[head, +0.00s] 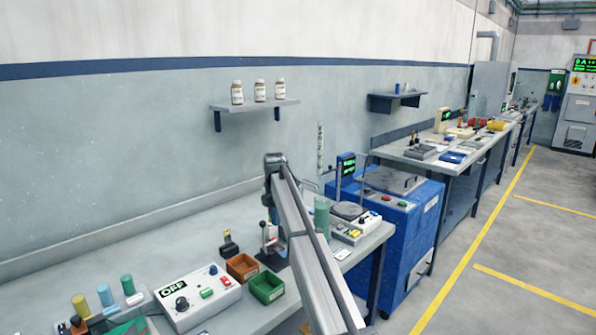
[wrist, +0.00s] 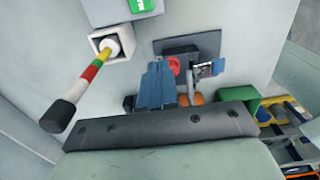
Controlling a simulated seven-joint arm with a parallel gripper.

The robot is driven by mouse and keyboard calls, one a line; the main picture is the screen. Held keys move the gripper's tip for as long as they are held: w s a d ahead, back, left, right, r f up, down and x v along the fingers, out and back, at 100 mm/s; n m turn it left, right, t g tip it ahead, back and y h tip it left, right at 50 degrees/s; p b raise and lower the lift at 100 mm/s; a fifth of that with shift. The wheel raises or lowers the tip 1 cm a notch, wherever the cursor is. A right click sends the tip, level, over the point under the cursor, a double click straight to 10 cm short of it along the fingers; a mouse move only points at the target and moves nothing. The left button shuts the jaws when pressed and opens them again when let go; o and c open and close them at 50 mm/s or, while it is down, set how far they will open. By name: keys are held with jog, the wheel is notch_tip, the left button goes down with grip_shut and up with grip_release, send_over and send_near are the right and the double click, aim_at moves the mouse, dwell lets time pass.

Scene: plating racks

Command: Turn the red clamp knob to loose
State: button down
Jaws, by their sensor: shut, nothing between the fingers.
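The red clamp knob (wrist: 174,65) shows in the wrist view, on a dark base plate (wrist: 190,45) beside a small metal clamp part (wrist: 205,69). My gripper (wrist: 160,67) has its blue fingers together, with nothing between them. In the picture its tips lie just left of the knob and partly overlap it; I cannot tell whether they touch. In the head view the clamp (head: 268,236) stands on the bench, partly hidden by my arm. The knob's setting cannot be read.
A striped lever with a black grip (wrist: 82,90) sticks out left of my fingers. An orange bin (head: 242,267) and a green bin (head: 267,287) stand near the clamp. A control box reading OFF (head: 198,297) and a green cylinder (head: 321,217) are on the same bench.

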jog(key=shift+r, duration=0.7)
